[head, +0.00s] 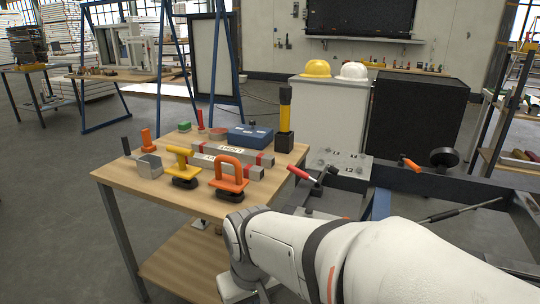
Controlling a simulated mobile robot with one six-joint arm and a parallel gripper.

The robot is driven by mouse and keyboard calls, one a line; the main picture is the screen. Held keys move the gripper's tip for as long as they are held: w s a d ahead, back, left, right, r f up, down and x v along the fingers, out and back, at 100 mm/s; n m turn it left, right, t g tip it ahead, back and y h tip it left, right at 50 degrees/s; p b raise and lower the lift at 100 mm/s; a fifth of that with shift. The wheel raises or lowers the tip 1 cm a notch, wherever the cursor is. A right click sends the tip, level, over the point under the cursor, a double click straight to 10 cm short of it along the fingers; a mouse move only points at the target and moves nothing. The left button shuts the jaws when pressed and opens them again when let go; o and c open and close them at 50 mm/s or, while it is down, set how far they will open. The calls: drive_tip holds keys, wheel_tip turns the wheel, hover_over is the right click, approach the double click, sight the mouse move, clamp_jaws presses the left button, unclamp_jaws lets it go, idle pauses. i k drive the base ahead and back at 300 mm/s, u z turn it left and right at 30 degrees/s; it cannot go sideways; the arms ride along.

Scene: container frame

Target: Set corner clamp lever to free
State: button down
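A clamp lever with a red grip (299,172) shows just right of the wooden table, tilted up to the left from a dark joint on the metal frame (336,204). A second lever with an orange grip (411,165) stands further right on the frame, near a black round knob (444,157). I cannot tell from this view which one is the corner clamp lever or what its setting is. My white arm reaches in from the lower right and bends down at the table's front right corner. My gripper's fingers do not show.
The wooden table (120,174) carries orange and yellow suction handles (229,173), grey bars (228,160), a blue box (250,135) and a black-and-yellow tool (285,118). A white cabinet with two helmets (335,107) and a black cabinet (415,122) stand behind. Open floor lies left.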

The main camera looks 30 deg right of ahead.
sight(413, 166)
drive_tip(key=u, duration=0.15)
drive_tip(key=k, duration=1.45)
drive_tip(key=z, duration=1)
drive_tip(key=i, duration=0.8)
